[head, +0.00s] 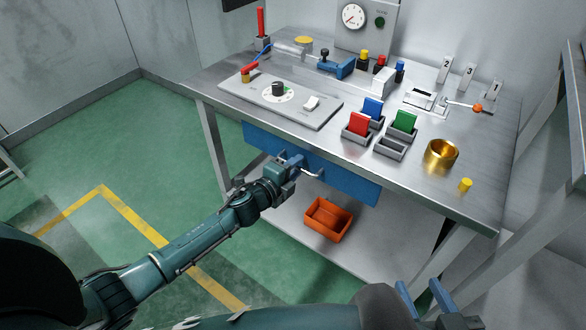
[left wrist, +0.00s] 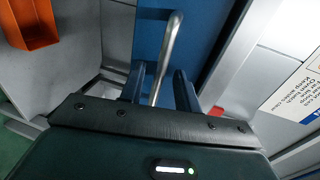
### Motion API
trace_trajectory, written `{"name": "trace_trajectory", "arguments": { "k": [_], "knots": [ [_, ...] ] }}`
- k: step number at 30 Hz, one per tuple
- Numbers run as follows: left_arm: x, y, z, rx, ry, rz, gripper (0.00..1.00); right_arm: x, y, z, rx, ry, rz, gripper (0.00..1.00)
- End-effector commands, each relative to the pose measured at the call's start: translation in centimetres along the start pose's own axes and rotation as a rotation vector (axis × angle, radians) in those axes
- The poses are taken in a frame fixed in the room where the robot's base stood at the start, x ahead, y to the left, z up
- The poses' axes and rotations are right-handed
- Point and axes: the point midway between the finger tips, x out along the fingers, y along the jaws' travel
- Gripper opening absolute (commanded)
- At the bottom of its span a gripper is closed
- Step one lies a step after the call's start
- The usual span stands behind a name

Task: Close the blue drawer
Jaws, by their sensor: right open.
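The blue drawer (head: 348,182) has a wide blue front just under the tabletop's front edge; how far it stands out is hard to tell. Its metal handle (head: 313,174) sticks out near the middle of the front. My left gripper (head: 293,164) is at the handle, in front of the drawer. In the left wrist view, the metal handle bar (left wrist: 168,50) runs between the two fingers of my left gripper (left wrist: 160,82), with gaps beside it, so the jaws are open around it. My right gripper (head: 419,287) is open and empty at the bottom, away from the drawer.
The metal workbench (head: 440,190) carries a dial panel (head: 290,100), small coloured blocks in grey trays, a brass cup (head: 441,153) and a yellow peg (head: 465,184). An orange bin (head: 328,219) sits on the lower shelf below the drawer. Floor at left is clear.

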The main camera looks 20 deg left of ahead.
Motion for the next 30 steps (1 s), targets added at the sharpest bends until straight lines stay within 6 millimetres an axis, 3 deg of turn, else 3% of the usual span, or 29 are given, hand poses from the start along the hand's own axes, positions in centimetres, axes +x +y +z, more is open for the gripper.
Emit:
{"name": "trace_trajectory", "arguments": {
  "k": [5, 15, 21, 30],
  "knots": [
    [-1.2, 0.0, 0.0, 0.000, 0.000, 0.002, 0.32, -0.1, 0.1, -0.5, 0.003, 0.004, 0.003, 0.44],
    [-8.5, -0.1, -0.1, 0.001, 0.001, 0.003, 0.32, -1.1, 0.6, -1.9, 0.035, 0.021, 0.018, 0.44],
    [-11.7, 0.1, 0.0, 0.000, 0.000, 0.002, 0.32, -1.6, 0.6, -2.0, 0.052, 0.022, 0.022, 0.44],
    [-13.1, -0.1, 0.0, 0.001, 0.000, 0.000, 0.32, -1.6, 0.7, -2.2, 0.057, 0.025, 0.027, 0.44]
  ]
}}
